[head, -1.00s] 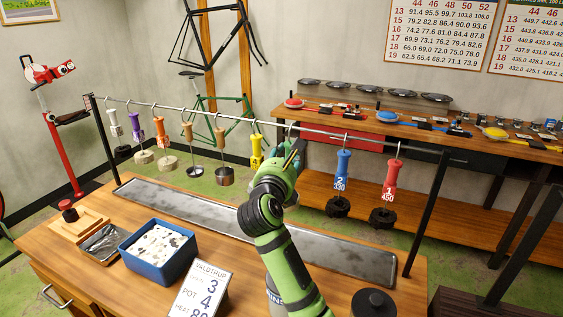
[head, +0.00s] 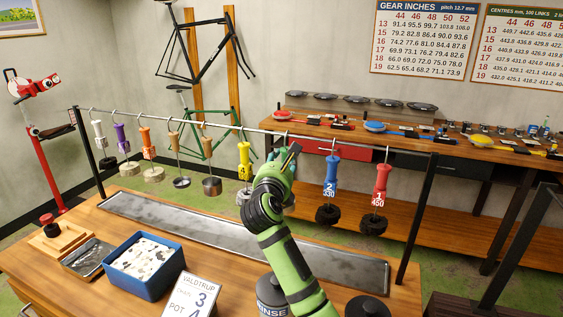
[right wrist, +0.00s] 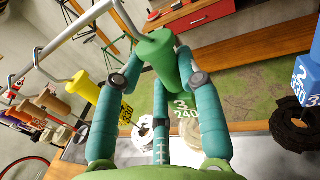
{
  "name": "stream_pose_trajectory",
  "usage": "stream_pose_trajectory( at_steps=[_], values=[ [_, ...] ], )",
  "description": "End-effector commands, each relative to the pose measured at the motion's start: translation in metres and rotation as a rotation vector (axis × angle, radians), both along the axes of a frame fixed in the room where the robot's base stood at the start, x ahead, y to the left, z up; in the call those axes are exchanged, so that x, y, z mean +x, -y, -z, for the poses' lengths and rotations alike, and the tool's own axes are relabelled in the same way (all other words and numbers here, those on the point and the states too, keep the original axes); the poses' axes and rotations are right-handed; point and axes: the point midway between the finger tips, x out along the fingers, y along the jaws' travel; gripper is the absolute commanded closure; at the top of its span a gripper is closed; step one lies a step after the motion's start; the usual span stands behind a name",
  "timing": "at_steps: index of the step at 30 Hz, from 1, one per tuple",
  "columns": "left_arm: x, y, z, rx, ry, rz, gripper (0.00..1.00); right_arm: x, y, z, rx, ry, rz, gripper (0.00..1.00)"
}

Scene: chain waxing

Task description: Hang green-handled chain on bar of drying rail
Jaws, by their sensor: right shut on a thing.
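My right gripper (head: 284,158) is shut on the green handle of the chain, just below the drying rail's bar (head: 226,127). In the right wrist view the green handle (right wrist: 161,52) is between the fingers, with a green tag reading 3 and 240 (right wrist: 184,107) below. A pale coil of chain (right wrist: 205,133) shows beneath. A hook (head: 283,117) shows at the bar above the handle; I cannot tell whether it bears on the bar. My left gripper is not in view.
A yellow handle (head: 244,160) hangs close left of my gripper, with several others further left. A blue handle (head: 331,172) and a red handle (head: 381,180) hang to the right. A long metal tray (head: 240,242) lies below. A blue box (head: 150,290) stands at the front left.

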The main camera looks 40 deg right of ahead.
Motion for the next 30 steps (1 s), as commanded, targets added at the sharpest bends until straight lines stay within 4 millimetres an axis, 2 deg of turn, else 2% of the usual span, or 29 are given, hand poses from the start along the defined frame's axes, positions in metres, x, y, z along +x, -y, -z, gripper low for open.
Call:
stream_pose_trajectory(
  at_steps=[12,13,14,15,30],
  values=[
    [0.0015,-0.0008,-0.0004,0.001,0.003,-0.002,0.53,-0.0001,-0.0001,-0.0012,-0.002,0.002,0.0,1.0],
    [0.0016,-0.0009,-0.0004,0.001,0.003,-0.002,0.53,-0.0001,-0.0001,-0.0012,-0.002,0.002,0.0,0.51],
    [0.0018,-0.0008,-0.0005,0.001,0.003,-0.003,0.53,-0.0001,-0.0001,-0.0012,-0.002,0.002,0.0,0.39],
    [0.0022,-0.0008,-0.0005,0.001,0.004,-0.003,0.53,-0.0001,-0.0002,-0.0011,-0.002,0.002,0.0,0.34],
    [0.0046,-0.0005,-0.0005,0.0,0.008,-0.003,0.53,0.0,-0.0001,0.0005,0.0,-0.001,0.0,0.37]
  ],
)
